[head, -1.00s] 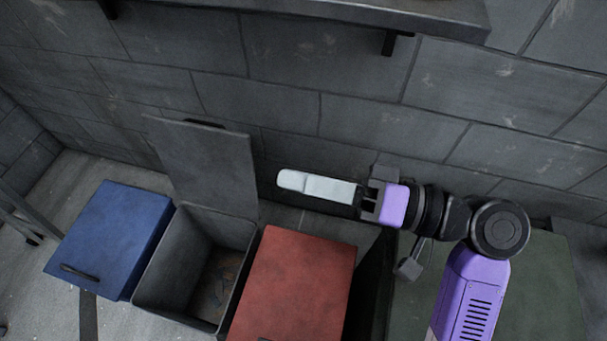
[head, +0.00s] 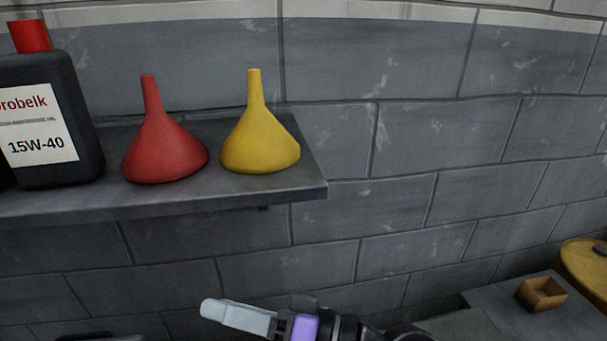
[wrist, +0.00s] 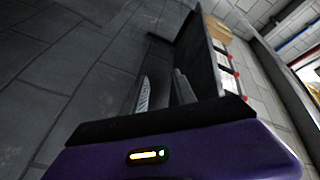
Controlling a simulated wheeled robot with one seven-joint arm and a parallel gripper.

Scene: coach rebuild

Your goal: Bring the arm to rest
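My gripper (head: 212,311) shows at the bottom of the head view, its pale fingers pointing left in front of the grey block wall. In the wrist view, my gripper (wrist: 163,92) has its two fingers apart, with nothing visible between them. Part of my purple and black arm shows behind it in the head view; the rest is cut off by the lower edge.
A wall shelf (head: 240,194) at upper left holds a black oil jug (head: 45,95), a red funnel (head: 165,147) and a yellow funnel (head: 259,142). At lower right, a small open box (head: 542,294) stands on a grey surface near a yellow drum (head: 585,268).

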